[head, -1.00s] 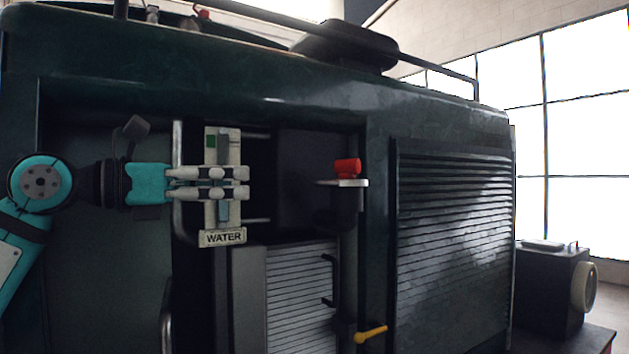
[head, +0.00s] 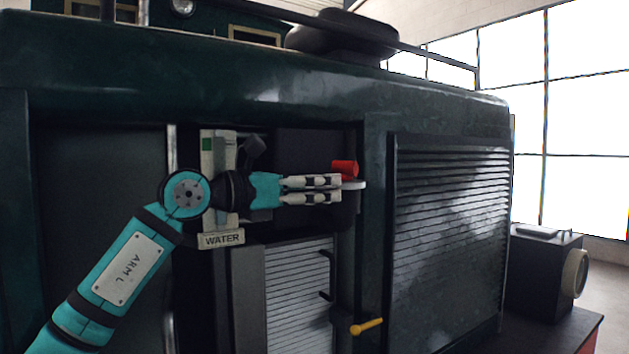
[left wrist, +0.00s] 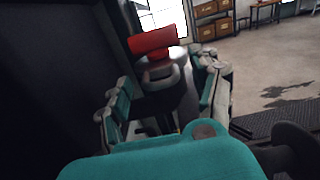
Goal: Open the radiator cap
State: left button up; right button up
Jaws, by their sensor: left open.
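The radiator cap is the red piece (head: 345,168) on top of a pale round neck (head: 354,184) at the right of the open bay. In the left wrist view the red cap (left wrist: 153,40) lies ahead, above the pale neck. My left gripper (head: 338,189) reaches in from the left, with its fingertips close to the cap and neck. It is open, and in the left wrist view its fingers (left wrist: 165,100) stand apart with the cap and neck just beyond their tips. Whether a fingertip touches is not clear. My right gripper is in neither view.
A gauge panel (head: 207,165) stands behind my left wrist, over a WATER label (head: 222,239). Below are a slatted grey panel (head: 298,295) and a yellow-handled lever (head: 367,327). A louvred panel (head: 450,230) is to the right. Open floor (left wrist: 275,75) shows in the wrist view.

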pick_arm(q)
grip_shut()
dwell(0.4)
